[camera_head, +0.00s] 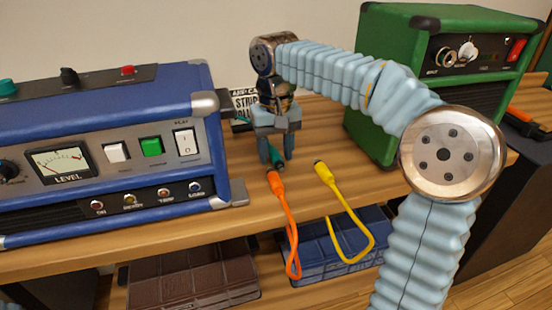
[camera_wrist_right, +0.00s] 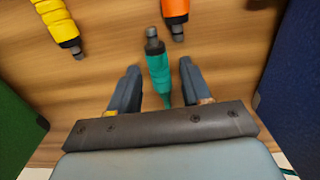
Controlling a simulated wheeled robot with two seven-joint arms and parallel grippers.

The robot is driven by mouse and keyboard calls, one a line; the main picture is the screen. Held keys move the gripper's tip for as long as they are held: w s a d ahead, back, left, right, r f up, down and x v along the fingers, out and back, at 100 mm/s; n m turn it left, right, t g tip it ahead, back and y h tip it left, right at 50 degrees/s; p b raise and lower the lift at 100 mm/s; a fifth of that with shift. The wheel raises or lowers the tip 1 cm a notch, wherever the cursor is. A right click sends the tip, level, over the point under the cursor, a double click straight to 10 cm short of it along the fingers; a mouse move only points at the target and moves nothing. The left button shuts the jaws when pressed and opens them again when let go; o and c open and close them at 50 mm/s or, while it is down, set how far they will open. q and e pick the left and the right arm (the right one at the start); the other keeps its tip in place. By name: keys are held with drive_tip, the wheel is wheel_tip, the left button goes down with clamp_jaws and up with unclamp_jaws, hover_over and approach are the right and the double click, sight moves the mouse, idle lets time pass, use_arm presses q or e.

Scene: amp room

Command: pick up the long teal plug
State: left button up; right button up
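The teal plug (camera_head: 278,158) lies on the wooden shelf between the blue amp and the green amp, partly hidden by my right gripper in the head view. In the right wrist view the teal plug (camera_wrist_right: 158,68) has a dark tip pointing away from the gripper. My right gripper (camera_head: 276,152) points down over it. In the right wrist view my right gripper (camera_wrist_right: 159,76) is open, with one finger on each side of the plug and a visible gap to both. I cannot tell how far the fingertips are above the shelf. My left gripper is not in view.
An orange plug (camera_head: 275,182) and a yellow plug (camera_head: 323,172) lie close by, their cables hanging over the shelf's front edge. The blue amp (camera_head: 110,115) stands left and the green amp (camera_head: 385,115) right. A printed sign (camera_head: 243,103) is behind the gripper. Crates (camera_head: 330,262) sit below.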

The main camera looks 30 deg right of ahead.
clamp_jaws()
